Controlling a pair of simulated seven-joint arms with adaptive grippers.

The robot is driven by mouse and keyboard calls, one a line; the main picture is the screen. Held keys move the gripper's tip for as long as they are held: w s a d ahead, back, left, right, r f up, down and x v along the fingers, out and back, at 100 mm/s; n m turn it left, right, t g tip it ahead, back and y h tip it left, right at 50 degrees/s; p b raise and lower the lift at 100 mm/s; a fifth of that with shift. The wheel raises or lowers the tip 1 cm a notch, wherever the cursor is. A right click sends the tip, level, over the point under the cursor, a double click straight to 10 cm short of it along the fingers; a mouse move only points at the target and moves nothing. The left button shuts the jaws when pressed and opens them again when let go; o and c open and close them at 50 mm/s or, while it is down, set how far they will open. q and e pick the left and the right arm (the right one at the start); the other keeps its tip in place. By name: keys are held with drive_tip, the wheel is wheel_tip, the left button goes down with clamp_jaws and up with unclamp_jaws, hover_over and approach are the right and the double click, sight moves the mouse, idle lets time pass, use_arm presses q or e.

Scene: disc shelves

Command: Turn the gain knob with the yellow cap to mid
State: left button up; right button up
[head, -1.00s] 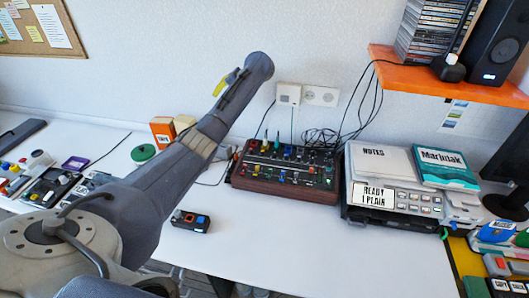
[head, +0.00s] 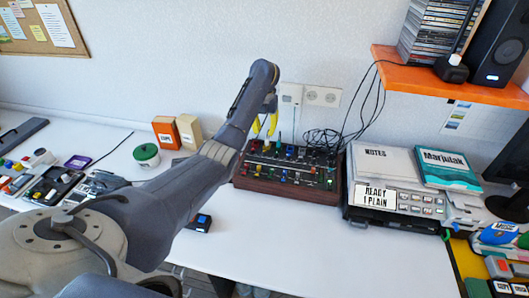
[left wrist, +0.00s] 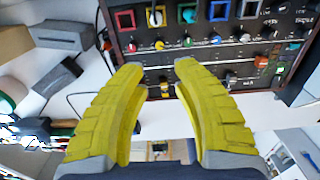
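The mixer box (head: 286,190) with wooden sides stands on the white desk against the wall, its panel full of coloured knobs. In the left wrist view the mixer panel (left wrist: 235,55) fills the top. A knob with a yellow cap (left wrist: 159,45) sits in a row between a red one and a green one, under a yellow square. My left gripper (head: 264,131) hangs above the left part of the mixer. In the left wrist view its two yellow fingers (left wrist: 158,66) are apart, with nothing between them, just short of the yellow-capped knob. My right gripper is not in view.
A grey device with books (head: 385,165) stands right of the mixer. Cables run to the wall socket (head: 322,97) behind it. An orange shelf (head: 440,80) juts out at upper right.

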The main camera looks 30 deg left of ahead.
sight(265, 151)
use_arm(q)
wheel_tip(265, 151, down, 12)
drive_tip(key=shift+r, duration=0.1)
idle(0.4)
drive_tip(key=shift+o, duration=0.2)
clamp_jaws()
